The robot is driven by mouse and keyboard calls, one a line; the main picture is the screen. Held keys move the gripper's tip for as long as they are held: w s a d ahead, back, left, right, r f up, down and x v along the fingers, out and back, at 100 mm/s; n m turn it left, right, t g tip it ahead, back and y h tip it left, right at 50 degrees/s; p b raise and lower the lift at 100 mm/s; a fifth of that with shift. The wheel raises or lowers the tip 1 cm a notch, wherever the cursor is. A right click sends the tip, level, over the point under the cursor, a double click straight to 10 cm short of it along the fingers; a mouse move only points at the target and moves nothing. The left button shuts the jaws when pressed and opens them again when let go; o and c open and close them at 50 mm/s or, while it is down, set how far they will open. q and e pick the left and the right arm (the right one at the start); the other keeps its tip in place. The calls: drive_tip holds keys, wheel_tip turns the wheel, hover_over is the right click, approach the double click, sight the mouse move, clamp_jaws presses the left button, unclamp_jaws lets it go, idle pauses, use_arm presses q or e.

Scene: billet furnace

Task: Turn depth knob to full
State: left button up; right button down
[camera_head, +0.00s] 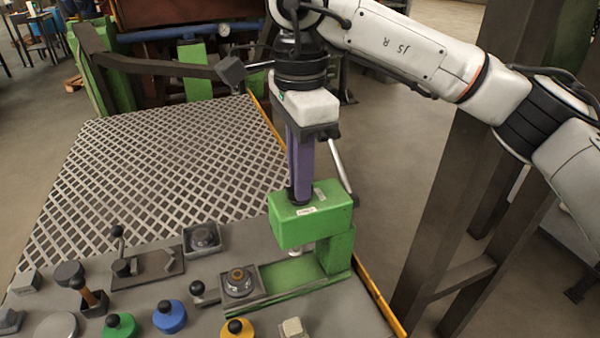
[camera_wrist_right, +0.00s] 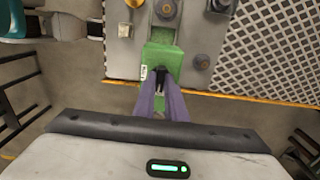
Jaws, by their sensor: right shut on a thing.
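A green press (camera_head: 316,212) with a white label on its head stands at the right side of the grey console. My right gripper (camera_head: 299,190), with purple fingers, comes straight down onto the top of the press head. It is shut on a small dark knob there, which I take to be the depth knob; the fingers largely hide it. In the right wrist view the dark knob (camera_wrist_right: 160,78) shows between the purple fingers, at the green head (camera_wrist_right: 164,57). Its pointer or scale cannot be read. My left gripper is not in view.
A metal rod (camera_head: 340,165) slopes beside the press head on the right. Console controls include a blue button (camera_head: 169,317), a green button (camera_head: 121,326) and a yellow button (camera_head: 238,329). A white lattice panel (camera_head: 165,165) lies behind. A dark steel post (camera_head: 450,190) stands at right.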

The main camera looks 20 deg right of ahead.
idle(0.5)
drive_tip(key=c, duration=1.8)
unclamp_jaws()
wheel_tip(320, 180, up, 10)
drive_tip(key=p, duration=0.1)
drive_tip(key=shift+r, duration=0.2)
drive_tip(key=shift+s, duration=0.1)
